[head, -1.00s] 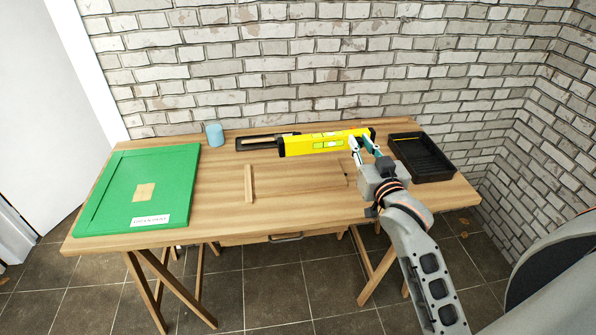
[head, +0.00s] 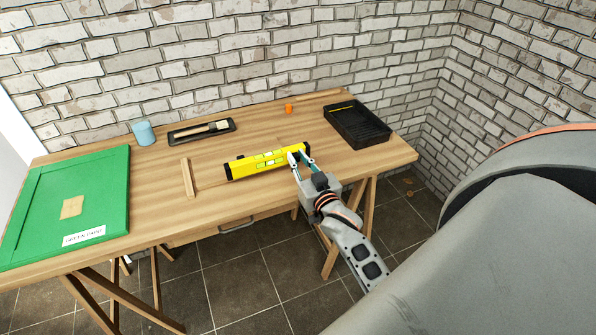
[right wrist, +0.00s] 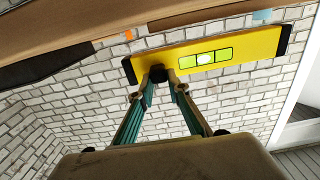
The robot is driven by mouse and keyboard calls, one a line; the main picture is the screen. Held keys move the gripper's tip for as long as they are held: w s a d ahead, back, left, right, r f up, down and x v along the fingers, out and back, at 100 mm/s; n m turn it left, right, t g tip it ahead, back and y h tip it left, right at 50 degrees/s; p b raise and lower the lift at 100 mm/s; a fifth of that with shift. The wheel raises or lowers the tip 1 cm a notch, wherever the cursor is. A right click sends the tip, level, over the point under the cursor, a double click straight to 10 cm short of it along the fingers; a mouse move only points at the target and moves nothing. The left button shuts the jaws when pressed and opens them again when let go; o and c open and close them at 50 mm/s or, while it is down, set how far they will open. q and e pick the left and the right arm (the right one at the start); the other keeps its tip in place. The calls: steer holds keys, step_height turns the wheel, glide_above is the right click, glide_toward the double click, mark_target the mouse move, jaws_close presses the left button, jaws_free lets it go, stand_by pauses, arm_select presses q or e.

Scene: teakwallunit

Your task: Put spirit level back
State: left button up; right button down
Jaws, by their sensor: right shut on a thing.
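The spirit level (head: 255,164) is a yellow bar with black ends and pale green vials. My right gripper (head: 300,156) is shut on it near its right end in the head view. The level is held slightly tilted over the front half of the wooden table (head: 225,205). In the right wrist view the level (right wrist: 225,53) shows against the brick wall, apart from the table, with the fingertips (right wrist: 166,76) at its left part. My left gripper is not in view.
A black tray with a brush (head: 202,130) and a blue cup (head: 143,133) stand at the back left. A small orange object (head: 288,108) and a black paint tray (head: 357,125) are at the back right. A green panel (head: 100,190) covers the left end. A wooden strip (head: 187,178) lies mid-table.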

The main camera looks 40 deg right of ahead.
steer(key=shift+f+b, duration=0.35)
steer(key=shift+f, duration=1.6)
steer(key=shift+f, duration=0.1)
steer(key=c, duration=1.9)
jaws_free()
steer(key=shift+s, duration=0.1)
